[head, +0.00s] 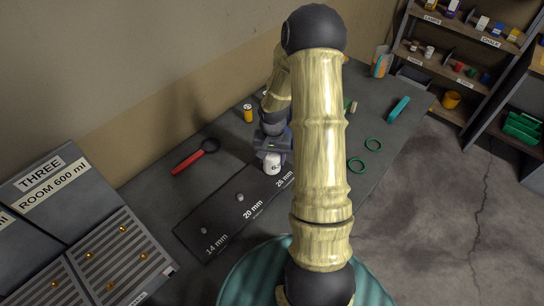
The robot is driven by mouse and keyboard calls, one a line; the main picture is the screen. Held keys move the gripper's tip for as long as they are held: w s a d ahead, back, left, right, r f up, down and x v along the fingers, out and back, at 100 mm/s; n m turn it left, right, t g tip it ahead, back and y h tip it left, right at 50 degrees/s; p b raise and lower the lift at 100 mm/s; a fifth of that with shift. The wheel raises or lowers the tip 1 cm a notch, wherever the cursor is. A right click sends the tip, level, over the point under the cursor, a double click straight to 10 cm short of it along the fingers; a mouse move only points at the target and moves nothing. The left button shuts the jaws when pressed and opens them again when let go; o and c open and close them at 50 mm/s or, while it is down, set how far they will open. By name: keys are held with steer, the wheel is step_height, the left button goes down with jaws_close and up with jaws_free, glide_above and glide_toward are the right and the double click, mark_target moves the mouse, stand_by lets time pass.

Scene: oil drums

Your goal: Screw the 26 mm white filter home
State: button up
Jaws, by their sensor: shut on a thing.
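The white filter (272,165) is a small white cylinder with dark print on its side. It is at the far end of the dark board (222,222), beside the "26 mm" label. My gripper (272,150) is above it, pointing down, shut on its upper part. The filter looks about upright. The 26 mm stud is hidden, and I cannot tell whether the filter touches the board. Small grey studs show by the "14 mm" label (203,230) and the "20 mm" label (239,197).
A red-handled tool with a black round head (195,156) lies left of the board. A yellow can (248,114) stands behind it. A slatted grey panel (105,255) is at front left. My arm covers the middle.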

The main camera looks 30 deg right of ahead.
steer(key=shift+f, duration=0.15)
stand_by(0.3)
steer(key=shift+m+b, duration=0.45)
steer(key=shift+m, duration=0.45)
steer(key=m, duration=0.4)
steer(key=shift+m, duration=0.3)
steer(key=shift+m, duration=0.4)
steer(key=m, duration=0.4)
steer(key=shift+s, duration=0.1)
steer(key=shift+m+p, duration=0.3)
steer(key=shift+m, duration=0.5)
